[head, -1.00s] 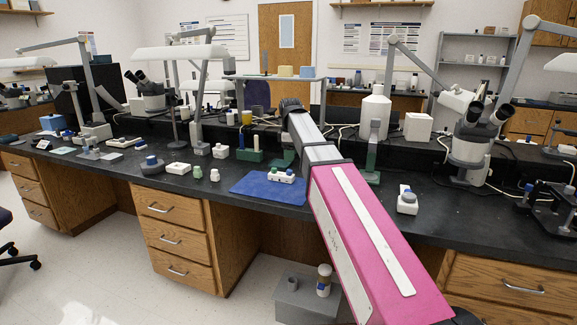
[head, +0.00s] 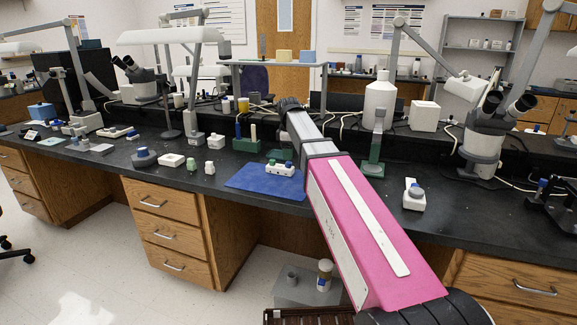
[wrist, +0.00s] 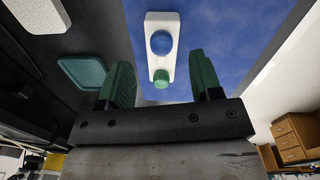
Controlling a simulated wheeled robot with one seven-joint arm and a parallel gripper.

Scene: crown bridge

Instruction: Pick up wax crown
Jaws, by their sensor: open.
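A small white block (head: 279,170) lies on a blue mat (head: 243,178) at the bench's front edge. It carries a green and a blue rounded piece, and I cannot tell which is the wax crown. In the wrist view the white block (wrist: 152,50) shows the blue piece (wrist: 161,42) and the green piece (wrist: 161,78). My gripper (wrist: 158,82) is open and empty, its two green-padded fingers apart. The block appears between and beyond the fingers, with the green piece nearest.
In the wrist view a teal plate (wrist: 82,72) lies left of the mat. Small jars (head: 192,165) and a white tray (head: 171,160) stand left of the mat. A white-and-grey item (head: 413,195) and a microscope (head: 484,140) are to the right.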

